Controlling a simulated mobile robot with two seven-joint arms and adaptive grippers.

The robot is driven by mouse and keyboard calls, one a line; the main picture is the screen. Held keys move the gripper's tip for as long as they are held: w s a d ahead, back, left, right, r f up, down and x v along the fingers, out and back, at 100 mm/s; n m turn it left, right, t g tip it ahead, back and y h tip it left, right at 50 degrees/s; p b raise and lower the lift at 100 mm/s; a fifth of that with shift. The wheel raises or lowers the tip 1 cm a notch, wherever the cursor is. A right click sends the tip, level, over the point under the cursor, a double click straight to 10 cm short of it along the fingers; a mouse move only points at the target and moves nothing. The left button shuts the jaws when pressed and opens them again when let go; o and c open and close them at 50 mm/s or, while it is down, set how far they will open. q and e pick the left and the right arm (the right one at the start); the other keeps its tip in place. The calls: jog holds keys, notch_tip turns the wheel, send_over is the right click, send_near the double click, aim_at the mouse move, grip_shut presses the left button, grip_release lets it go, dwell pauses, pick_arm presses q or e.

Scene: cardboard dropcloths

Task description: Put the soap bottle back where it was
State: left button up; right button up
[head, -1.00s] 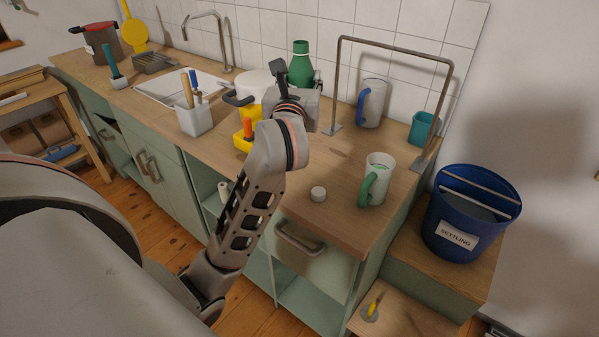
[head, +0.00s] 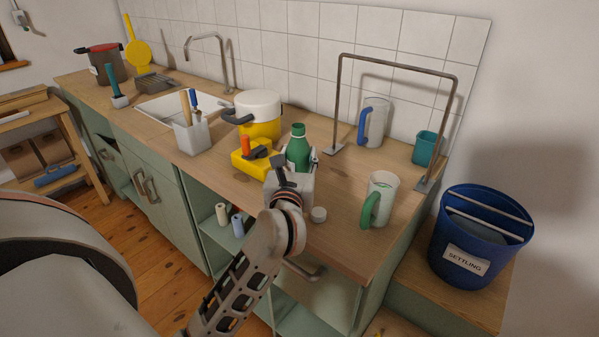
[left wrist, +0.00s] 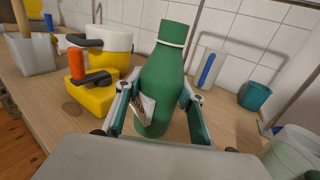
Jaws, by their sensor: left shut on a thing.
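The soap bottle (head: 298,146) is green with a white ring below its cap. It stands upright over the wooden counter, behind my left gripper (head: 298,163) in the head view. In the left wrist view the bottle (left wrist: 163,80) is between the two fingers of my left gripper (left wrist: 160,105), which are shut on it. A pale label shows low on its side. The bottle's base is close to the counter top; I cannot tell whether it touches. My right gripper is not in view.
A metal rail (head: 395,62) rises behind.

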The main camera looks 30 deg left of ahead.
aim_at(299, 170)
pick_arm(q)
jog(key=shift+f, duration=0.15)
notch_tip(299, 170, down, 3)
jog(key=shift+f+b, duration=0.15)
jog(key=shift+b, duration=0.4)
jog(key=shift+f, duration=0.35)
jog(key=shift+r, duration=0.1)
jog(key=shift+f, duration=0.2)
jog(key=o, duration=1.3)
jog(key=shift+o, duration=0.2)
